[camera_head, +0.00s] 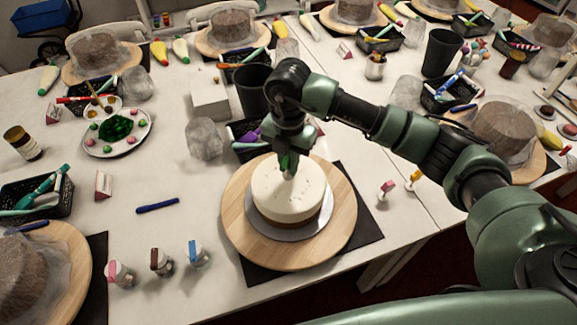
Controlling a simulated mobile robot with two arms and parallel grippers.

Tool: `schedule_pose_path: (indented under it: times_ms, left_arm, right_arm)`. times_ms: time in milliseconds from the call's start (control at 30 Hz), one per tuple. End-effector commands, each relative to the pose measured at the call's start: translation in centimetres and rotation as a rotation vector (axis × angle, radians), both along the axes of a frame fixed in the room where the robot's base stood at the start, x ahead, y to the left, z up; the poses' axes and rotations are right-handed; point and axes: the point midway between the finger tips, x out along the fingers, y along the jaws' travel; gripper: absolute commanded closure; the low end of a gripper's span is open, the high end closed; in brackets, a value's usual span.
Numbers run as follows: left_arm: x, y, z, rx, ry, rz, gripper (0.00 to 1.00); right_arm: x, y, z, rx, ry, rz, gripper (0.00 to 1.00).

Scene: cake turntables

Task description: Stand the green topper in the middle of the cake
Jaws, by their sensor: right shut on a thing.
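The white-topped cake (306,191) with a brown lower band sits on a silver board (264,224) on the round wooden turntable (237,227). My right gripper (289,172) points down over the back-left part of the cake top, close to it. It is shut on the green topper (286,162), of which only a small green part shows between the fingers. Whether the topper's lower end touches the cake is hidden. My left gripper is not in view.
A dark mat (366,220) lies under the turntable. Three small bottles (161,262) and a blue pen (157,205) are to the left. Pink (387,188) and yellow (414,178) toppers stand to the right. A dark cup (251,88), a white box (210,98) and a black basket (245,150) stand behind.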

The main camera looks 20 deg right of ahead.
Motion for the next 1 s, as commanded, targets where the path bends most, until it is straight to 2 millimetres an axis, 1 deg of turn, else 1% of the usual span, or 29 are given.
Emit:
schedule_pose_path:
  times_ms: [33, 100, 200, 433, 567, 600, 633, 667, 933, 1000]
  left_arm:
    - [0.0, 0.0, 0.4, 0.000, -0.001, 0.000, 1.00]
    - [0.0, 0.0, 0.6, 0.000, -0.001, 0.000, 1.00]
    - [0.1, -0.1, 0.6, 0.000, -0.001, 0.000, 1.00]
    - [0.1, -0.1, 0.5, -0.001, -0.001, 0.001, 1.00]
    - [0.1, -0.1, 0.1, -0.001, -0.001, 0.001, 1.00]
    - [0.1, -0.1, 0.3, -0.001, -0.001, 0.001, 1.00]
    - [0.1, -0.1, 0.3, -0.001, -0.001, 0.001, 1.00]
    - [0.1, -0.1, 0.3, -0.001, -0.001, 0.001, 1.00]
    - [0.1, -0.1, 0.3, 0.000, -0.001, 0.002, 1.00]
    - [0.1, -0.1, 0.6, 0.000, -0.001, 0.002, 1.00]
  right_arm:
    - [0.0, 0.0, -0.7, -0.001, 0.004, -0.001, 1.00]
    - [0.0, 0.0, -1.6, 0.001, 0.002, 0.000, 1.00]
    - [0.0, 0.0, -2.2, -0.001, -0.001, 0.000, 1.00]
    - [0.0, 0.0, -2.3, 0.000, -0.001, 0.000, 1.00]
    - [0.0, 0.0, -2.8, 0.000, -0.001, 0.000, 1.00]
    - [0.0, 0.0, -2.6, 0.000, -0.001, 0.000, 0.75]
    - [0.0, 0.0, -2.6, 0.000, -0.001, 0.000, 0.67]
    - [0.0, 0.0, -2.6, 0.000, -0.001, 0.000, 0.64]
    - [0.0, 0.0, -2.5, 0.001, -0.001, 0.000, 0.64]
    - [0.0, 0.0, -2.2, 0.000, -0.001, 0.000, 0.64]
